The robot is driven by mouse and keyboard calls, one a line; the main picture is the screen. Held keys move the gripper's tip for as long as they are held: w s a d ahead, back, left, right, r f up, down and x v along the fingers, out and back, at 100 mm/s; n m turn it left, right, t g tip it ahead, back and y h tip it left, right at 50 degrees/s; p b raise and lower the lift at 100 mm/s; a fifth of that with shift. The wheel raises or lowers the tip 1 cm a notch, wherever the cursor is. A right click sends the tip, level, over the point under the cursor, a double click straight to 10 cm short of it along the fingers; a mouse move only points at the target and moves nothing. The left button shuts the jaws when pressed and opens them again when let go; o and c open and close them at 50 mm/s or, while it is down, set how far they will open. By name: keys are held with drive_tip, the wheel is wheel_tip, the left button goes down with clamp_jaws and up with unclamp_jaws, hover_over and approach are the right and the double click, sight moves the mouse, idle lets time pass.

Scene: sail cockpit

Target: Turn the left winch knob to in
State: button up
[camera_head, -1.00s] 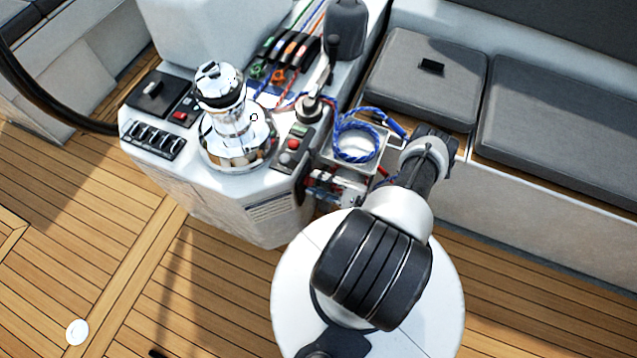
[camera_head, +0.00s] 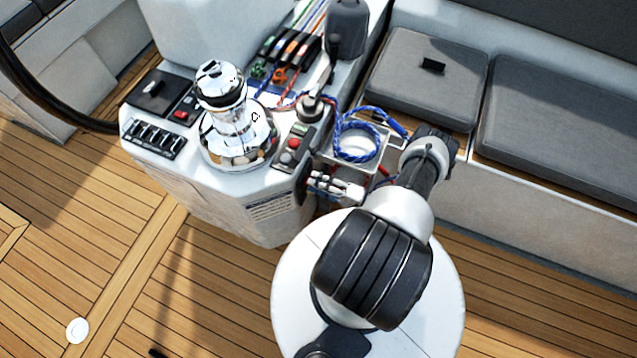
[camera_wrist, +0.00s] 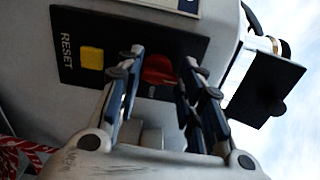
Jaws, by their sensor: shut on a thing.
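A red knob (camera_wrist: 158,70) sits on a dark panel (camera_wrist: 75,22) in the wrist view, between my two fingers. The panel carries a yellow button (camera_wrist: 92,58) marked RESET. My gripper (camera_wrist: 157,82) is shut on the red knob, with a finger on each side. The fingers hide part of the knob and any marks beside it, so I cannot read its setting. In the head view my gripper (camera_head: 318,183) reaches the right side of the white console, close to a dark side panel (camera_head: 301,179). The knob itself is hidden there.
A chrome winch (camera_head: 232,125) stands on the console, with red and green buttons (camera_head: 293,145) beside it. A blue rope coil (camera_head: 357,140) hangs above my gripper. A second dark plate with a black knob (camera_wrist: 275,106) shows at right. Grey seats (camera_head: 425,80) lie behind my arm.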

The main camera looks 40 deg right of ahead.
idle(0.4)
drive_tip(key=o, duration=1.1)
drive_tip(key=shift+c, duration=0.2)
drive_tip(key=shift+s, duration=0.1)
drive_tip(key=v, duration=1.1)
drive_tip(key=shift+s+d, duration=0.15)
drive_tip(key=shift+s, duration=0.25)
